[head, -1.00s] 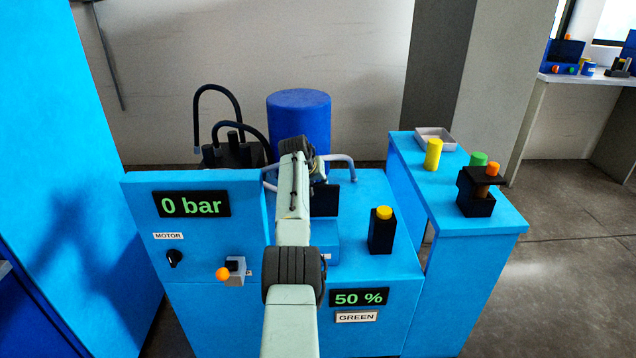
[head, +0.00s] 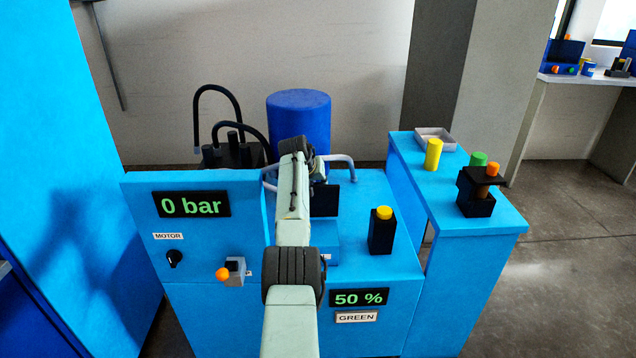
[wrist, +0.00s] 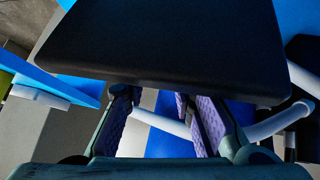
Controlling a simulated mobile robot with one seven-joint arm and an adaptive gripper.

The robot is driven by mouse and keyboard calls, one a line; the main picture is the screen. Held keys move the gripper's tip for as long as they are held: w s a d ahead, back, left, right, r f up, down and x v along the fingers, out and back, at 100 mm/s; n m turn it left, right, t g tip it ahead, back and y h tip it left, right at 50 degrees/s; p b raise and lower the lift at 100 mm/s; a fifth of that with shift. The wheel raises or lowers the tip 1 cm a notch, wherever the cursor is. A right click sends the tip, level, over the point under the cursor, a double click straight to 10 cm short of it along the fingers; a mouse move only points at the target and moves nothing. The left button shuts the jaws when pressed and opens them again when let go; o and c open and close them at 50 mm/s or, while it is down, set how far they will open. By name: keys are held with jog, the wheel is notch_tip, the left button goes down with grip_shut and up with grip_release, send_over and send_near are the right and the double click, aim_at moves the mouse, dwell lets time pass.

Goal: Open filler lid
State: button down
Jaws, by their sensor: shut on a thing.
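A flat black plate, which looks like the filler lid (wrist: 160,45), fills the upper part of the wrist view. In the head view a dark upright panel (head: 326,201) shows just right of my arm, above a blue block; it seems to be the same lid. My gripper (wrist: 168,108) has purple-padded fingers that run up to the plate's near edge, with their tips hidden behind it. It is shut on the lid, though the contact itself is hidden. In the head view my arm covers most of the gripper and part of the blue block.
A black post with a yellow cap (head: 382,232) stands right of the lid. A blue drum (head: 298,115) and grey pipes are behind. The side table (head: 495,238) holds a yellow cylinder (head: 433,154), a grey tray (head: 436,134) and a black fixture. An orange-knobbed lever (head: 222,274) is at front left.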

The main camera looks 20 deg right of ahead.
jog(key=c, duration=1.4)
grip_release()
jog(key=shift+s+a+f, duration=0.1)
jog(key=shift+a+f, duration=0.1)
jog(key=shift+f, duration=0.65)
jog(key=shift+o, duration=0.5)
jog(key=shift+d+r, duration=0.1)
jog(key=shift+r, duration=0.2)
jog(key=v, duration=1.2)
